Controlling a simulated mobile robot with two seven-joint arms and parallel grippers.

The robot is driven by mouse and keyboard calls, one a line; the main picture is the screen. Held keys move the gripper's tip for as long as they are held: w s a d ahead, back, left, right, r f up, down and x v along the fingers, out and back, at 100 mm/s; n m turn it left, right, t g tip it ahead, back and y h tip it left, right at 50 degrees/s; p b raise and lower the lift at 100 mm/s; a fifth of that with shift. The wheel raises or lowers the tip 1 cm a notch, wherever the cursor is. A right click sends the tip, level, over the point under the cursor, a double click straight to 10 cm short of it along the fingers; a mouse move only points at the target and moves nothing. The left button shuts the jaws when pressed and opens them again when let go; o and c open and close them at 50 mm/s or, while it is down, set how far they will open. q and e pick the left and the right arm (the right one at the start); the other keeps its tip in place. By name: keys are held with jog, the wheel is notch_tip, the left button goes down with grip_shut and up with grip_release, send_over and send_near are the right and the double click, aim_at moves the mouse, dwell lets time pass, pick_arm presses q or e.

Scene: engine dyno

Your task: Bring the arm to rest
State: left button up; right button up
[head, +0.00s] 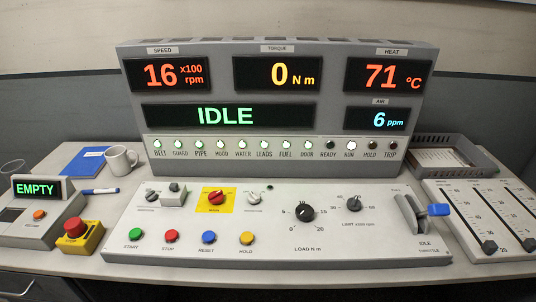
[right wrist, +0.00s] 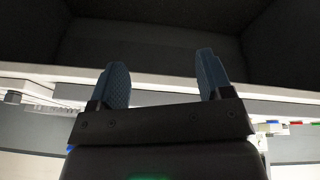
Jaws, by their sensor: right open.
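My right gripper (right wrist: 161,68) shows in the right wrist view. Its two blue-padded fingers stand wide apart with nothing between them. A dark, box-like recess (right wrist: 150,45) and a pale edge (right wrist: 40,72) lie behind the fingers, and the gripper appears clear of them. Neither gripper shows in the head view, so I cannot tell there where the right one is relative to the console (head: 290,245). The left gripper is in neither view.
The console display (head: 228,116) reads IDLE, with speed 16 x100 rpm and torque 0. The blue-handled throttle lever (head: 438,210) stands at the right. A red stop button (head: 75,228), a mug (head: 120,158), a blue marker (head: 100,191) and a tray (head: 480,141) flank the console.

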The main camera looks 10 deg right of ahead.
jog(key=w+f+t+y, duration=0.1)
jog(key=w+f+t, duration=0.4)
jog(key=f, duration=0.5)
jog(key=shift+w+t, duration=0.25)
jog(key=shift+t, duration=0.95)
jog(key=shift+a+f, duration=0.1)
